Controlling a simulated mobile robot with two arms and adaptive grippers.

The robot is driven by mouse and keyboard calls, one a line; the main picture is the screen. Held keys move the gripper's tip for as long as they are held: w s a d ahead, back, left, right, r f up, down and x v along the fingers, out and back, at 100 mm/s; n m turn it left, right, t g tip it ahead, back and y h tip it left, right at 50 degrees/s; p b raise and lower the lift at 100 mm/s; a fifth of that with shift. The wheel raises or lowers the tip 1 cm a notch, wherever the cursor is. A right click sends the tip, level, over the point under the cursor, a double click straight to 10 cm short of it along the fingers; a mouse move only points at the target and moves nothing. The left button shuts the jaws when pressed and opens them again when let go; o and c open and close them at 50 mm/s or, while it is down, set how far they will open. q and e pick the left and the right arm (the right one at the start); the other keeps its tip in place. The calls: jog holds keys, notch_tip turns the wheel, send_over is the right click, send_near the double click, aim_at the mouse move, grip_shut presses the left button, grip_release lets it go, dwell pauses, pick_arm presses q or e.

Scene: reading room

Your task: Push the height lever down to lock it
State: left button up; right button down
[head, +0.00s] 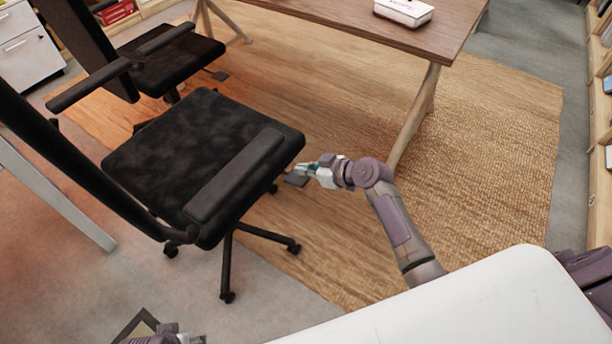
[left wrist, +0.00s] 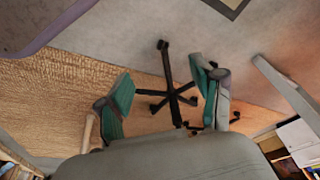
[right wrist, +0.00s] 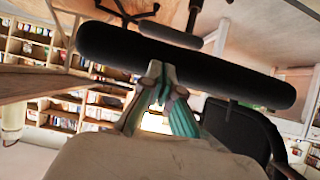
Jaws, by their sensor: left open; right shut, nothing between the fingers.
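The near black office chair (head: 205,150) stands on its wheeled base at the left of the head view. A small dark paddle (head: 297,181), which looks like its height lever, sticks out at the right side of the seat. My right gripper (head: 309,169) is shut and empty, right at the paddle; I cannot tell whether they touch. In the right wrist view its fingers (right wrist: 160,82) are together before a thick black bar (right wrist: 190,65), whose identity is unclear. My left gripper (left wrist: 163,92) is open and empty, with the chair's base (left wrist: 172,92) beyond it.
A second black chair (head: 165,62) stands behind the near one. A wooden table (head: 350,22) with a white box (head: 404,10) is at the top, its slanted leg (head: 415,115) right of my right gripper. A woven rug (head: 490,150) covers the floor there.

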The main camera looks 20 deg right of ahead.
pick_arm(q)
jog(key=shift+v, duration=1)
pick_arm(e)
jog(key=shift+s+d+f, duration=0.1)
jog(key=shift+f, duration=0.35)
jog(key=shift+s+d+f, duration=0.1)
jog(key=shift+f, duration=0.3)
pick_arm(q)
jog(key=shift+w, duration=0.15)
